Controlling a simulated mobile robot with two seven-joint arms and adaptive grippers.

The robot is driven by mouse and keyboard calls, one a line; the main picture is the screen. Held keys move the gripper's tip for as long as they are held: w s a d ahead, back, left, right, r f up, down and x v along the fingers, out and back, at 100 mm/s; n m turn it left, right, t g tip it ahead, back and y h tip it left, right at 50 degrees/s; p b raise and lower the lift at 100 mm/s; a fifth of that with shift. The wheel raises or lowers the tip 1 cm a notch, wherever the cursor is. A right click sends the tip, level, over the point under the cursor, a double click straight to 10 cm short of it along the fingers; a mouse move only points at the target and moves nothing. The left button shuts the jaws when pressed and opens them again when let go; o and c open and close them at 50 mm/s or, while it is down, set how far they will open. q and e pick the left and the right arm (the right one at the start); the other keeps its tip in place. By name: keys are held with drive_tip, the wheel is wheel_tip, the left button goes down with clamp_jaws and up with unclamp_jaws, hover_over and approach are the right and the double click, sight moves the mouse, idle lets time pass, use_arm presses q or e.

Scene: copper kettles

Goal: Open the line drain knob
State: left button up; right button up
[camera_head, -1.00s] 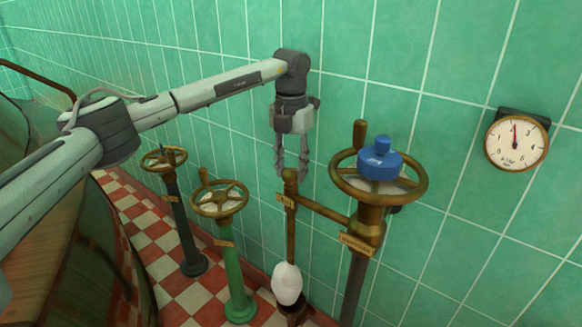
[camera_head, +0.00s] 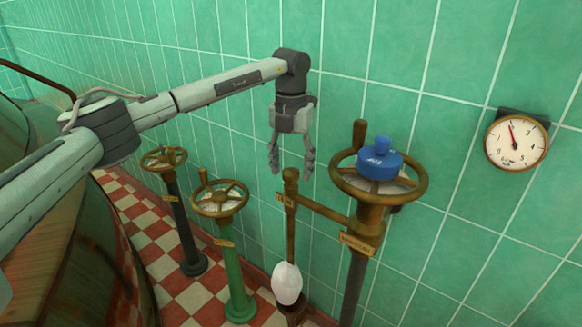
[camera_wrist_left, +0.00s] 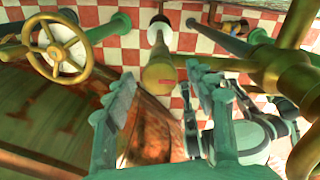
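The line drain knob (camera_head: 290,175) appears to be the small brass cap on a thin upright brass pipe, with a label just below that is too small to read surely. The cap shows in the left wrist view (camera_wrist_left: 159,73) with a red mark on top. My left gripper (camera_head: 291,166) points down above it, fingers spread to either side of the cap in the head view. The fingers look open and empty; I cannot tell how far above the cap the tips are. In the left wrist view the fingers (camera_wrist_left: 158,100) stand apart, with the cap beyond them.
A large brass handwheel (camera_head: 345,188) with a blue cap (camera_head: 380,163) stands close on the right. A green valve (camera_head: 220,200) and a dark valve (camera_head: 165,158) stand left. A gauge (camera_head: 516,142) hangs on the tiled wall. A copper vessel (camera_head: 70,230) fills the lower left.

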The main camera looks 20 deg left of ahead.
sight(291, 171)
use_arm(q)
drive_tip(key=shift+r, duration=0.1)
wheel_tip(291, 171, up, 12)
idle(0.5)
drive_tip(key=shift+s+f, duration=0.1)
drive_tip(key=shift+f, duration=0.1)
